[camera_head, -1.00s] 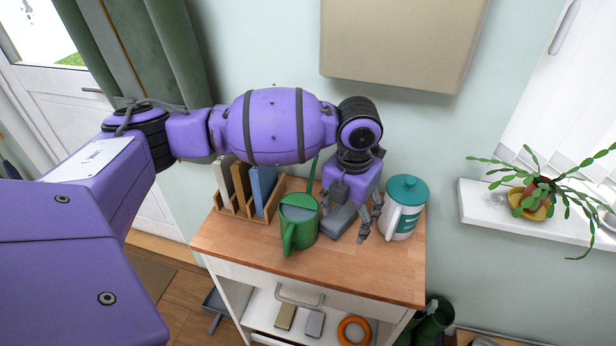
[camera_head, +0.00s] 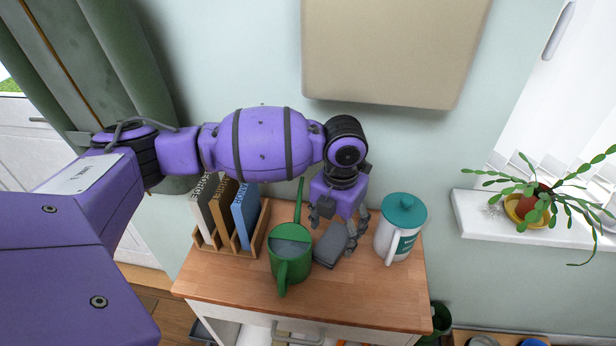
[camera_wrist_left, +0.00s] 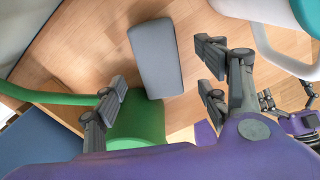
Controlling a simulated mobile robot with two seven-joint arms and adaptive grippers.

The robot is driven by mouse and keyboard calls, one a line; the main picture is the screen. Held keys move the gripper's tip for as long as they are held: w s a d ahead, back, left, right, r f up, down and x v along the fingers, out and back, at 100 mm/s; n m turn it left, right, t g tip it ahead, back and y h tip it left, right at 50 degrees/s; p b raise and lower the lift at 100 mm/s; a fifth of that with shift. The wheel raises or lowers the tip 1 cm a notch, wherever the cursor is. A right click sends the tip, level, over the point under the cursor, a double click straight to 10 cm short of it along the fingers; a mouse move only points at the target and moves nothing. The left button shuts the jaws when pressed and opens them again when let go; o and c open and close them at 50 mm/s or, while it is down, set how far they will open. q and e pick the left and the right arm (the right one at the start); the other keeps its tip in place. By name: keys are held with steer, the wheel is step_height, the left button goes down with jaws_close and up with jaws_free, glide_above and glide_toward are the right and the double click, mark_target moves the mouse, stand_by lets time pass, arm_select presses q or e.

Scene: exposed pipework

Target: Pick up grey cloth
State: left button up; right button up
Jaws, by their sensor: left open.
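The grey cloth (camera_head: 331,244) is a flat, folded grey block lying on the wooden cabinet top, between the green watering can (camera_head: 290,250) and the white canister with a teal lid (camera_head: 400,228). It also shows in the left wrist view (camera_wrist_left: 157,58). My left gripper (camera_head: 338,228) is open and empty just above the cloth, fingers pointing down. In the left wrist view its fingers (camera_wrist_left: 163,72) stand apart with the cloth beyond them. A small purple gripper, apparently my right one (camera_wrist_left: 288,108), shows at the right edge of that view; its jaw state is unclear.
A wooden rack (camera_head: 258,232) with several books stands left of the watering can. A beige wall box (camera_head: 395,50) hangs above. A potted plant (camera_head: 528,205) sits on the sill at right. The front of the cabinet top (camera_head: 350,298) is clear.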

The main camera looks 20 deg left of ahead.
mark_target(333, 239)
arm_select(q)
steer(key=shift+f, duration=0.4)
step_height(333, 239, down, 4)
steer(key=shift+w, duration=0.15)
steer(key=shift+a, duration=0.1)
arm_select(e)
steer(key=shift+a, duration=0.25)
arm_select(q)
steer(key=c, duration=1.2)
steer(key=shift+c, duration=0.2)
arm_select(e)
steer(key=shift+w+r, duration=0.25)
arm_select(q)
steer(key=shift+r, duration=0.15)
